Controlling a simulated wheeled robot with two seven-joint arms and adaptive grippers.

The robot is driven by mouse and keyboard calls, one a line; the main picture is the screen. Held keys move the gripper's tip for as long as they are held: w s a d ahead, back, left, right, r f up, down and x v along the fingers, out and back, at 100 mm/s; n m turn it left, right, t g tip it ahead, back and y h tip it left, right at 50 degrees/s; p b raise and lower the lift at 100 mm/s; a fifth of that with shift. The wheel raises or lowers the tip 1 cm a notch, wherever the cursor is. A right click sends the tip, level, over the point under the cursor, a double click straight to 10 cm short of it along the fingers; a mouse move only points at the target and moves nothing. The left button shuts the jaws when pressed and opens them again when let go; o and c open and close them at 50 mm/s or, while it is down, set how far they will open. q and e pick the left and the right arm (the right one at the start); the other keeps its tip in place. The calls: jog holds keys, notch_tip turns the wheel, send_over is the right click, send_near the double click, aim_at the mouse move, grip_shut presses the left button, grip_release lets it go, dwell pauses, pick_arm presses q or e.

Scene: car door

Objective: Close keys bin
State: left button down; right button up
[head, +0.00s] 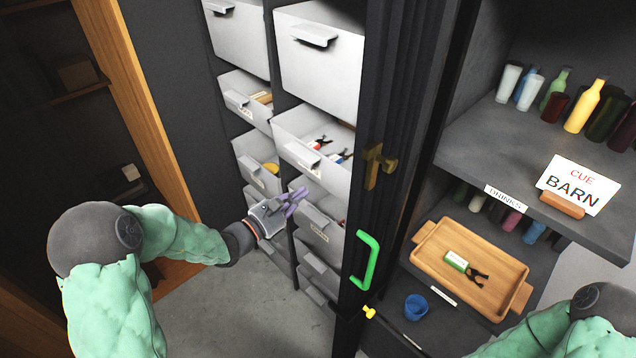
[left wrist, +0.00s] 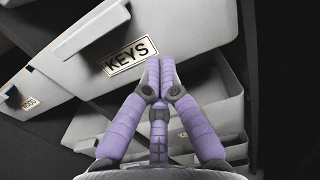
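The keys bin (head: 312,172) is a pale grey drawer in the right column of bins in the head view. It is pulled out, and red- and blue-handled items show inside. Its KEYS label (left wrist: 130,55) is readable in the left wrist view, above and left of my fingertips. My left gripper (head: 298,194) has purple fingers and is just below the front of this bin. In the left wrist view its fingertips (left wrist: 160,66) meet, with nothing seen between them. I cannot tell whether they touch the bin. My right gripper is out of view; only part of the arm shows.
Another pulled-out bin (head: 319,236) is below, and more bins (head: 258,178) are to the left. A dark door edge with a green handle (head: 367,260) stands to the right. Beyond are shelves with bottles and a wooden tray (head: 432,250). Grey floor is clear below.

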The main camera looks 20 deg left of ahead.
aim_at(325, 175)
pick_arm(q)
jog(key=b+x, duration=0.1)
jog(key=x, duration=0.6)
jog(key=shift+s, duration=0.1)
jog(key=x, duration=0.5)
jog(key=shift+f, duration=0.25)
jog(key=shift+r, duration=0.15)
jog(key=shift+a, duration=0.1)
